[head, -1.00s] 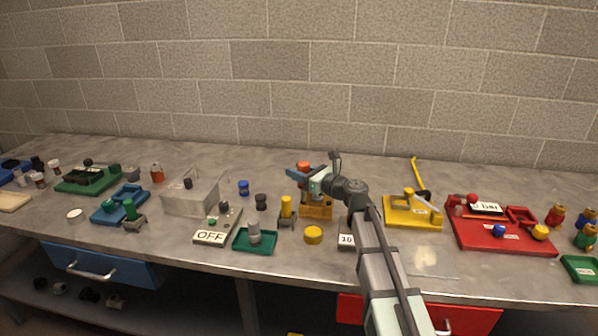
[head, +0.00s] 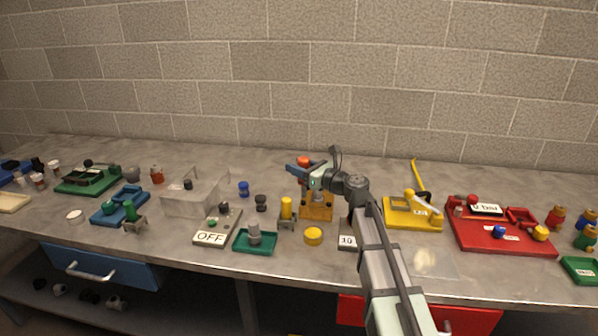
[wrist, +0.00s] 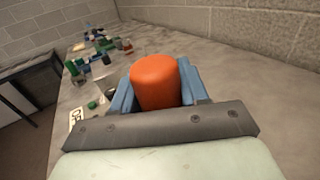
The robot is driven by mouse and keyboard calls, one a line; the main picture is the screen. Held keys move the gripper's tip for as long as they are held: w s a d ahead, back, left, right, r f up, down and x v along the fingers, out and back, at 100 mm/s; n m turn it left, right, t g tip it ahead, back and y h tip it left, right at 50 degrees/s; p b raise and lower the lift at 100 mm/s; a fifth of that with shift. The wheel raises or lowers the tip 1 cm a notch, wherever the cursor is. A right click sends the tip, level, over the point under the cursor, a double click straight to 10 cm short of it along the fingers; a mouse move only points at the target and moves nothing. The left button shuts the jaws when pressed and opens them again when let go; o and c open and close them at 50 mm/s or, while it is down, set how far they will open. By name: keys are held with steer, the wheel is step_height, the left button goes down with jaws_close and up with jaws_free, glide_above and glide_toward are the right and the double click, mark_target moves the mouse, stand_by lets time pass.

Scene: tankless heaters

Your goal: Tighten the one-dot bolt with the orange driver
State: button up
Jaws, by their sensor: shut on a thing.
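My gripper (head: 300,170) is shut on the orange driver (head: 303,161), whose rounded orange handle (wrist: 157,82) fills the space between the blue fingers in the wrist view. The gripper is above the back of the orange-yellow fixture (head: 316,207) near the middle of the bench. The lower end of the driver is hidden behind the gripper and arm, so I cannot tell whether it touches a bolt. The dot marks on the bolts are too small to make out.
A yellow cylinder in a grey stand (head: 287,208) and a yellow knob (head: 313,236) stand close by. A clear box (head: 195,190) is to the left. A yellow fixture (head: 412,214) and a red tray (head: 500,238) lie to the right. The back strip of the bench is mostly clear.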

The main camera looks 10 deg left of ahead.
steer(key=shift+r, duration=2.55)
